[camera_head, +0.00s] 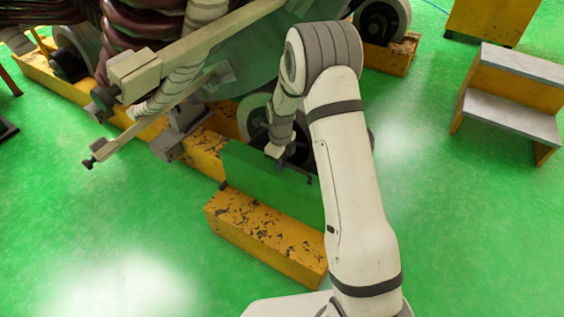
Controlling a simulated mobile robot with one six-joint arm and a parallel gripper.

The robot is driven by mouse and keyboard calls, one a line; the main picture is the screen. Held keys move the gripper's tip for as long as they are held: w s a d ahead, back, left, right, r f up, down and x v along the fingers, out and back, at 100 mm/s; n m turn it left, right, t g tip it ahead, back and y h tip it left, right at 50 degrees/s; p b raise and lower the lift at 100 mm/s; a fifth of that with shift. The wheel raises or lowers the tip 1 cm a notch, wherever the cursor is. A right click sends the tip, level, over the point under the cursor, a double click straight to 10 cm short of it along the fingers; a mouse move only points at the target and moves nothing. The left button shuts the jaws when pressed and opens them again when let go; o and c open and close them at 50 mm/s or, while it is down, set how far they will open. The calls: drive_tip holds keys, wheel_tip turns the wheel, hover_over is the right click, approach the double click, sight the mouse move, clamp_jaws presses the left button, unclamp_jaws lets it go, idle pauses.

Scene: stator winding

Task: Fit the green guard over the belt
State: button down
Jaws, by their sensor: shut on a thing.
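The green guard (252,182) is an upright flat panel in the middle of the head view, just behind a worn yellow block. My gripper (283,163) is at the guard's top edge, shut on it; my arm hides the guard's right end. A pale wheel with a dark centre (252,112) shows behind the guard, partly covered by my wrist. I cannot make out the belt; it may be hidden behind the guard or my arm. I cannot tell whether the guard touches the block or the floor.
The yellow block (262,238) lies in front of the guard. A machine with dark red coils (135,25) and pale bars (190,52) with protruding ends fills the upper left. Yellow-sided steps (508,95) stand at right. The green floor is clear at lower left and right.

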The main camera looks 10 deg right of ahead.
drive_tip(key=shift+f+b, duration=0.65)
drive_tip(key=shift+f, duration=0.6)
idle(0.8)
drive_tip(key=c, duration=1.4)
unclamp_jaws()
drive_tip(key=shift+o, duration=0.2)
drive_tip(key=shift+f, duration=0.1)
wheel_tip(320, 180, up, 8)
drive_tip(key=p, duration=0.2)
drive_tip(key=shift+p, duration=0.4)
drive_tip(key=s+d+r+n+p, duration=0.1)
drive_tip(key=s+r+n+p, duration=0.35)
drive_tip(key=r, duration=0.55)
drive_tip(key=s+d+r+n+t+p, duration=0.1)
drive_tip(key=s+d+r+n+p, duration=0.3)
drive_tip(key=r, duration=0.6)
drive_tip(key=s+a+r+n+p, duration=0.1)
drive_tip(key=s+r+n+p, duration=0.3)
drive_tip(key=r, duration=0.6)
drive_tip(key=s+d+r+n+t+p, duration=0.1)
drive_tip(key=s+d+r+n+p, duration=0.2)
drive_tip(key=s+r+n+p, duration=1)
drive_tip(key=s+r+p, duration=0.1)
drive_tip(key=s+r, duration=0.3)
drive_tip(key=r, duration=0.3)
drive_tip(key=shift+t+p, duration=0.4)
